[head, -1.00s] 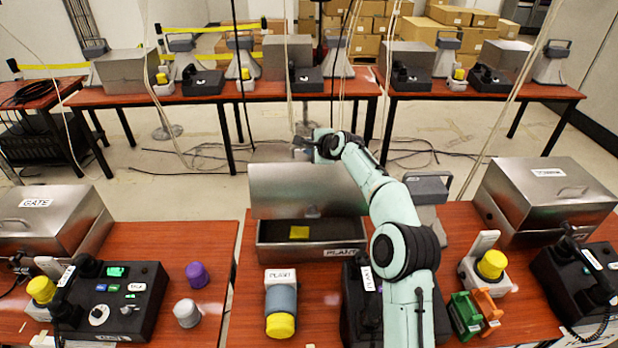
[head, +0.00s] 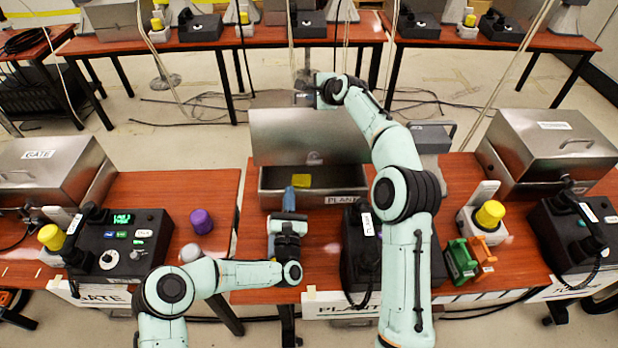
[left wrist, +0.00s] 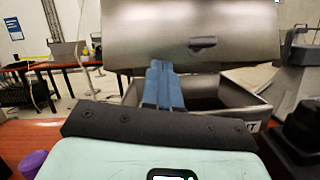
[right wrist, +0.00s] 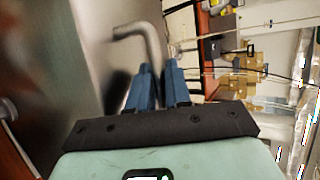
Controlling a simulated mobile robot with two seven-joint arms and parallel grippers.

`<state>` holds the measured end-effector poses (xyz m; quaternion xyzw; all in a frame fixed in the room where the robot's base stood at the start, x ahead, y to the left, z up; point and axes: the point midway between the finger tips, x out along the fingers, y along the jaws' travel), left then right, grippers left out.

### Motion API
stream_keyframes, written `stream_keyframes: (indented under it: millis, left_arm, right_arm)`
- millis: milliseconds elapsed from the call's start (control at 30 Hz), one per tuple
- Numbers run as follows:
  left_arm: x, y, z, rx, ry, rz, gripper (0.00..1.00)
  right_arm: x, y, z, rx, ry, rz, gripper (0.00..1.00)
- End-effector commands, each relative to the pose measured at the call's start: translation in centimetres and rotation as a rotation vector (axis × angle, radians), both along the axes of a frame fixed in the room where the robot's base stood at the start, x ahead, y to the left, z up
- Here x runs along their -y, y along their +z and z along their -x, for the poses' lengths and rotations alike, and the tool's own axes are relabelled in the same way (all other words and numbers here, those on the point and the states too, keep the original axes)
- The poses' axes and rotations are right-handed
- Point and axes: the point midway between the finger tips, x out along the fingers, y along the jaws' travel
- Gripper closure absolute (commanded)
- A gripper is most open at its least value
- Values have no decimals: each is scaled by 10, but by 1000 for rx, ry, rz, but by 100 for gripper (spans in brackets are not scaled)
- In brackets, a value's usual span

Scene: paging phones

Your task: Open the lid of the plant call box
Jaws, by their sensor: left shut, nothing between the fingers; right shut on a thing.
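The plant call box (head: 335,201) is a metal box labelled PLANT on the middle table. Its lid (head: 300,130) stands raised at the back, and a yellow item (head: 302,181) shows inside the box. My right gripper (head: 312,98) is at the lid's top edge. In the right wrist view, its blue fingers (right wrist: 160,88) are shut on the lid's bent metal handle (right wrist: 140,35). My left gripper (head: 289,198) is shut and empty at the box's front. In the left wrist view, its fingers (left wrist: 160,85) appear in front of the open box and the lid (left wrist: 225,20).
A black phone unit (head: 358,240) is right of the left gripper, partly behind my right arm. Green and orange items (head: 470,258) lie farther right. Cables hang behind the lid.

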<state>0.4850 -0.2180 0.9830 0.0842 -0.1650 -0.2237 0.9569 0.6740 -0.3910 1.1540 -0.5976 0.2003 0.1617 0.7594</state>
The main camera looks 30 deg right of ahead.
Motion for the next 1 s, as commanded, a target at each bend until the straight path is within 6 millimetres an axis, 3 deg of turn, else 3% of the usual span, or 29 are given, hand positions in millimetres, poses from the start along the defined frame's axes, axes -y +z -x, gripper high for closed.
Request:
stream_keyframes:
  millis: [33,200,400,567,800,1000]
  left_arm:
    - [11,-13,10,-5,-8,56,100]
    - [32,-31,37,6,-27,206,100]
    - [41,-38,48,12,-36,275,100]
    - [48,-30,34,15,-36,280,100]
    - [65,-12,-4,16,-35,279,100]
    - [75,-2,-25,13,-36,277,100]
  right_arm:
    - [1,0,0,1,-2,1,100]
    - [1,0,0,1,-2,1,100]
    - [2,0,1,1,-2,1,100]
    - [1,0,0,1,-2,1,100]
    - [1,1,0,1,-2,1,100]
    - [1,1,0,1,-2,1,100]
